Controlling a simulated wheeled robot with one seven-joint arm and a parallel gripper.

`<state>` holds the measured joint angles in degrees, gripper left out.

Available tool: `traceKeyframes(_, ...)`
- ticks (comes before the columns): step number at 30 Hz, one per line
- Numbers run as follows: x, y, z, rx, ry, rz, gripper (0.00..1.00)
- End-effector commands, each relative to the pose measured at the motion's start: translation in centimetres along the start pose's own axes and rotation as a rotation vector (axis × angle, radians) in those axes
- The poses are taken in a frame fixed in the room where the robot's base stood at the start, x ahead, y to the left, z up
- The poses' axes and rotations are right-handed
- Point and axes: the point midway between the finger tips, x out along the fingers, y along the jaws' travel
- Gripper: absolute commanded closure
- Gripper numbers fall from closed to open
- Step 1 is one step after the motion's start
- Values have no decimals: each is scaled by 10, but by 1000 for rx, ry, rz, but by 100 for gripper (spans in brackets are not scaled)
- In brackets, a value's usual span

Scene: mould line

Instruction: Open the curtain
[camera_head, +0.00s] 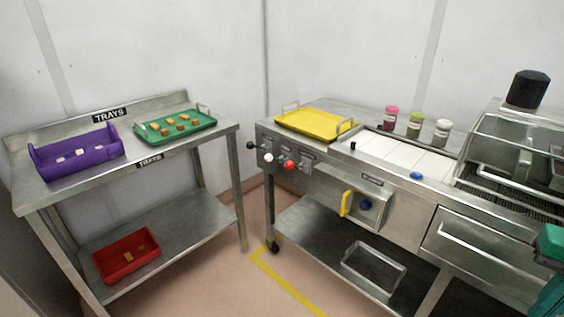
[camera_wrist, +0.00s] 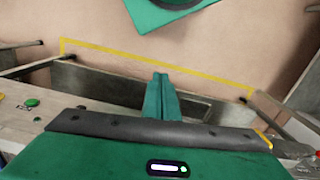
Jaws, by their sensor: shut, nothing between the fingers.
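I cannot pick out a curtain in either view. A metal, partly see-through curved hood (camera_head: 525,140) stands on the right end of the steel line (camera_head: 400,208), with a bar across its front; I cannot tell whether a curtain belongs to it. My gripper (camera_wrist: 161,78) shows in the wrist view with its two green fingers together, nothing between them, pointing over the floor and lower shelf. Part of my green arm shows at the right edge of the head view; my fingertips are not clear there.
The steel line carries a yellow tray (camera_head: 314,123), several shaker jars (camera_head: 415,126) and a yellow-handled box (camera_head: 347,203). A trays table (camera_head: 105,184) at left holds a purple tray (camera_head: 75,153) and green tray (camera_head: 175,126). Floor (camera_head: 255,290) between them is clear.

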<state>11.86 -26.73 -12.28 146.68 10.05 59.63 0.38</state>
Motion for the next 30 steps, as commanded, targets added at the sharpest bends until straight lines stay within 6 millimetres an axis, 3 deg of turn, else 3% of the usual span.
traceKeyframes(10,-5,4,7,-9,14,-7,100)
traceKeyframes(14,-11,-9,-16,-69,39,-7,100)
traceKeyframes(17,-17,-43,-48,-171,74,-14,100)
traceKeyframes(23,-21,-127,-134,-434,162,-72,100)
traceKeyframes(30,-9,-254,-211,-736,260,-222,100)
